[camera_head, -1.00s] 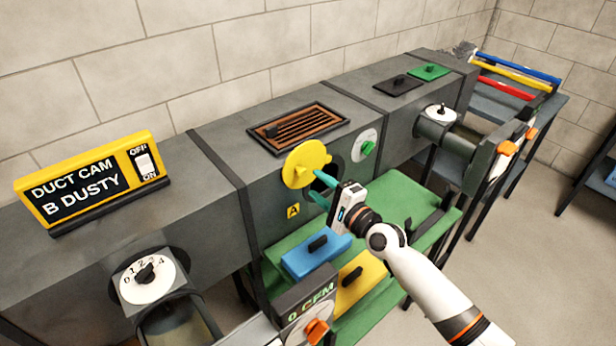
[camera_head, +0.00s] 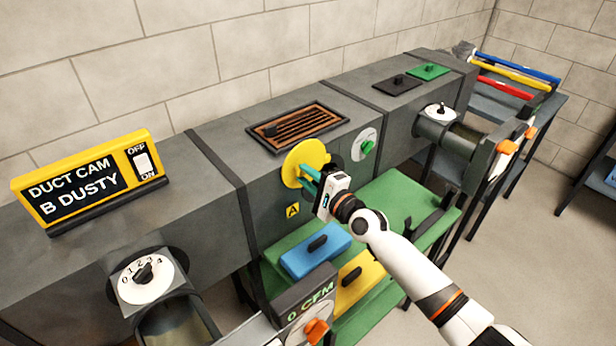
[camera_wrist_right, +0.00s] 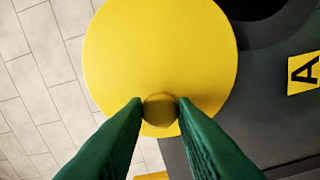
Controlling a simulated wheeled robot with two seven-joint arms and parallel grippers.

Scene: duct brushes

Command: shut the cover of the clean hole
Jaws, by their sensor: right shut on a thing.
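The yellow round cover (camera_head: 304,156) is on the front of the grey duct, above the yellow A label (camera_head: 292,210). The cover is swung to the left of a dark round hole (camera_head: 336,160), which shows in part past its right edge. My right gripper (camera_head: 308,181) is at the lower part of the cover. In the right wrist view its green fingers (camera_wrist_right: 160,112) are shut on the round knob (camera_wrist_right: 160,108) of the cover (camera_wrist_right: 160,50), and the dark hole (camera_wrist_right: 250,6) shows at the top. My left gripper is not in view.
A sign (camera_head: 90,182) reading "DUCT CAM B DUSTY" stands on the duct at left. Below, a green table (camera_head: 395,205) holds blue (camera_head: 316,250) and yellow (camera_head: 362,283) brushes or blocks.

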